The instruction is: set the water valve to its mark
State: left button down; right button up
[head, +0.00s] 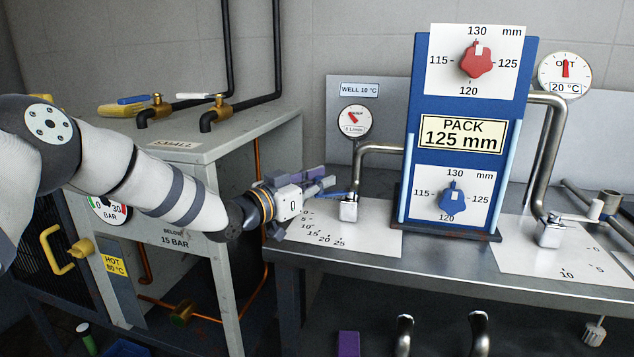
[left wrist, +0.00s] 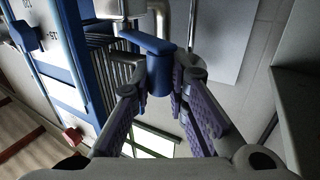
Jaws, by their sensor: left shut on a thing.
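The water valve (head: 348,208) is a silver block under the well pipe at the left of the bench. Its blue lever points left, into my left gripper (head: 328,187). In the left wrist view the blue lever (left wrist: 158,75) sits between the purple-padded fingers of my left gripper (left wrist: 160,90), which is shut on it. The white scale plate (head: 375,240) beneath carries numbers up to 25; the arm and gripper are above its left part. I cannot make out a separate mark. My right gripper is not in view.
The blue plate unit (head: 412,120) with red and blue knobs stands just right of the valve. Another valve (head: 551,232) with a white lever is at the right. A grey cabinet (head: 195,150) with brass valves stands left, close to my arm.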

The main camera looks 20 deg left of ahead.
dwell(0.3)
pick_arm(q)
jog(key=c, duration=1.5)
grip_release()
jog(key=shift+c, duration=0.2)
jog(key=v, duration=1.2)
